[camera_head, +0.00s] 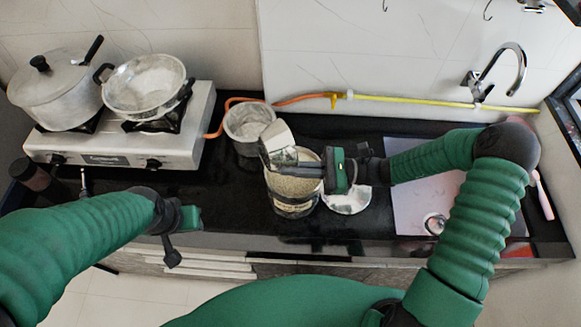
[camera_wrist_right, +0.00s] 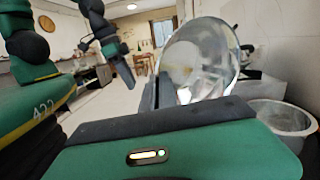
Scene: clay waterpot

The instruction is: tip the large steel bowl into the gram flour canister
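The large steel bowl (camera_head: 277,134) is held steeply tilted over the gram flour canister (camera_head: 292,207). In the right wrist view the shiny bowl (camera_wrist_right: 200,60) stands nearly on edge beyond the fingers. My right gripper (camera_head: 292,166) comes in from the right above the canister's mouth and is shut on the bowl's rim. The canister stands upright on the black counter, with pale contents showing at its top, partly hidden by the gripper. My left gripper (camera_head: 172,240) hangs near the counter's front edge, apart from these things; its finger opening is unclear.
A steel pot (camera_head: 236,124) stands just behind the canister. A white-dusted dish (camera_head: 349,201) sits close to its right. A stove (camera_head: 180,140) with a lidded pot (camera_head: 52,92) and a two-handled pan (camera_head: 146,88) fills the left. A sink (camera_head: 412,205) lies to the right.

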